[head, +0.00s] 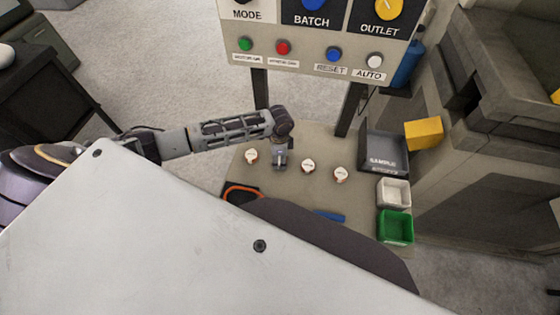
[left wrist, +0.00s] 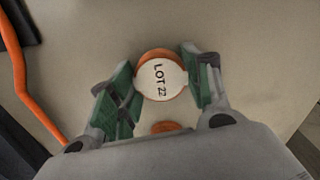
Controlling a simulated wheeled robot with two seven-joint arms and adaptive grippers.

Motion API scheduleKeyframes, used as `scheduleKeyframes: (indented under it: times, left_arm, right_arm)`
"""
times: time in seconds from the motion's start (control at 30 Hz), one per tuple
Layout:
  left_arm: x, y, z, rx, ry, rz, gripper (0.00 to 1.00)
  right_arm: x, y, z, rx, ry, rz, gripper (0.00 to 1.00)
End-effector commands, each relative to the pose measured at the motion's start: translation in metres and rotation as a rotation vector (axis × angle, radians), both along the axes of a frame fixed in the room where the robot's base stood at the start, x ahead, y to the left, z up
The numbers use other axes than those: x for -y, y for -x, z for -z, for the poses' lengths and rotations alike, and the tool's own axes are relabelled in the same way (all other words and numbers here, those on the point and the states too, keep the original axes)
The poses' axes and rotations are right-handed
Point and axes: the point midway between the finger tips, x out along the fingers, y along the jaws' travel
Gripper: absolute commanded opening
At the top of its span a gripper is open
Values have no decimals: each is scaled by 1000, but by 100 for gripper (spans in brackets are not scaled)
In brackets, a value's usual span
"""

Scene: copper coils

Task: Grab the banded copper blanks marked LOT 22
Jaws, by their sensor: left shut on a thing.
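In the left wrist view, the banded copper blanks marked LOT 22 (left wrist: 160,78) show a white round label with a copper rim. My left gripper (left wrist: 162,84) has a green-padded finger on each side of them and is shut on them. In the head view my left gripper (head: 280,166) points down at the table, and the blanks in it are hidden. Other white-topped copper blanks stand on the table: one to the left (head: 251,156), and two to the right (head: 308,165) (head: 341,174). Their labels are too small to read. My right gripper is not in view.
A dark tray labelled SAMPLE (head: 383,153), a white bin (head: 393,192) and a green bin (head: 395,226) line the table's right side. A blue item (head: 330,216) and an orange cable (head: 242,190) lie nearer. A button panel (head: 310,58) stands behind.

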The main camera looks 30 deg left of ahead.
Motion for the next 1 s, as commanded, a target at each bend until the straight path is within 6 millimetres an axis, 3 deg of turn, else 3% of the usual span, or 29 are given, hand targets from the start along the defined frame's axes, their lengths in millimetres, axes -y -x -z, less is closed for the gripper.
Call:
scheduleKeyframes:
  times: [0.13,0.57,1.0]
  left_arm:
    - [0,0,0,0,0,0,21]
    - [0,-1,-10,2,1,-1,21]
    - [0,-1,-69,2,1,0,21]
  right_arm:
    - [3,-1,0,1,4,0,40]
    - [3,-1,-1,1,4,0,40]
    - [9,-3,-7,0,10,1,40]
